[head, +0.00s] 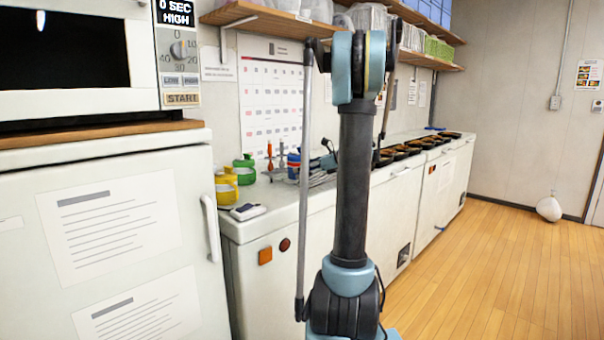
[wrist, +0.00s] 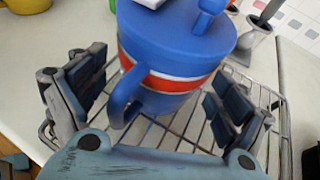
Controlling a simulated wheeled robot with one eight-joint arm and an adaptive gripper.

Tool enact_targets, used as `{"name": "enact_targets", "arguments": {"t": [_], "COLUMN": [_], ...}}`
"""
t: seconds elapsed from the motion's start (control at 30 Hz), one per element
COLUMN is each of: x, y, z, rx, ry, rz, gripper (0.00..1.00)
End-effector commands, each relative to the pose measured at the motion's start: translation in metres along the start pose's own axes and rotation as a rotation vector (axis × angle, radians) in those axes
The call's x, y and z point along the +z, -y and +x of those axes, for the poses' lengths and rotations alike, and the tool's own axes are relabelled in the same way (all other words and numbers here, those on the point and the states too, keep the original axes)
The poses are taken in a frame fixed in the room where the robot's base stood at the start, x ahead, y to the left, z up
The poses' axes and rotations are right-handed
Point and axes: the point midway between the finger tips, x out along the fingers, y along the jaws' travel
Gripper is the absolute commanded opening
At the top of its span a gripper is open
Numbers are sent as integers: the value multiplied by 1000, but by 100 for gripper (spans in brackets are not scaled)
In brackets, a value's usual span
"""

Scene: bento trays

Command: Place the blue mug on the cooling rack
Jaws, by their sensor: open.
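The blue mug (wrist: 190,45) has a blue lid, a red and white band and a handle (wrist: 125,100) turned toward my gripper. In the wrist view it is upright over the wire cooling rack (wrist: 185,128) and looks to rest on it; its base contact is partly hidden. My gripper (wrist: 155,85) is open, with one finger on each side of the mug and gaps visible between. In the head view the mug (head: 293,163) is small on the counter, and the rack is hard to make out.
A yellow jar (head: 227,188) and a green jar (head: 245,168) stand at the counter's left. A white device (head: 248,212) lies near the front edge. A pale holder with utensils (wrist: 254,38) stands behind the rack. Dark trays (head: 405,150) line the counter farther along.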

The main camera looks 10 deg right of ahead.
Motion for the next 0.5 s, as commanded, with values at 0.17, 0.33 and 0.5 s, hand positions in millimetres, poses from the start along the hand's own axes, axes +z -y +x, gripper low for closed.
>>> {"name": "enact_targets", "arguments": {"t": [0.17,0.33,0.5], "x": [0,0,0], "y": [0,0,0], "z": [-15,-45,-77], "rx": [-1,-3,-1], "ry": [0,0,0], "rz": [1,1,1], "gripper": [92,92,92]}}
